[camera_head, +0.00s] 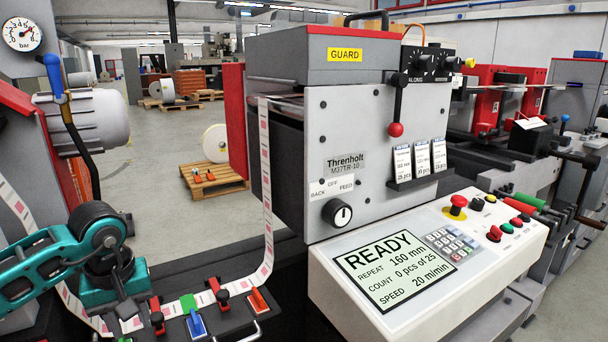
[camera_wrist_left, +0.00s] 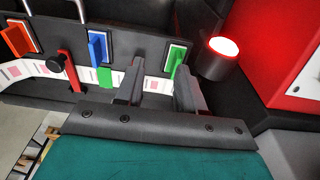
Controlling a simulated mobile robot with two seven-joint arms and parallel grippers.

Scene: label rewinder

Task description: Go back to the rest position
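My left arm comes in from the left in the head view, and its gripper (camera_head: 128,316) is low over the left part of the dark splicing plate. In the left wrist view the two dark fingers of the left gripper (camera_wrist_left: 158,80) stand apart with nothing held between them. A green lever (camera_wrist_left: 177,66) is close to the right fingertip; I cannot tell whether they touch. A blue lever (camera_wrist_left: 98,50) stands to the left of the fingers. My right gripper is not in view.
The label web (camera_head: 267,190) runs down the rewinder and across the plate, with red clamps (camera_head: 157,310) and an orange lever (camera_head: 258,299). The control panel (camera_head: 480,240) reads READY. A red-and-black round lamp (camera_wrist_left: 218,52) stands right of my fingers.

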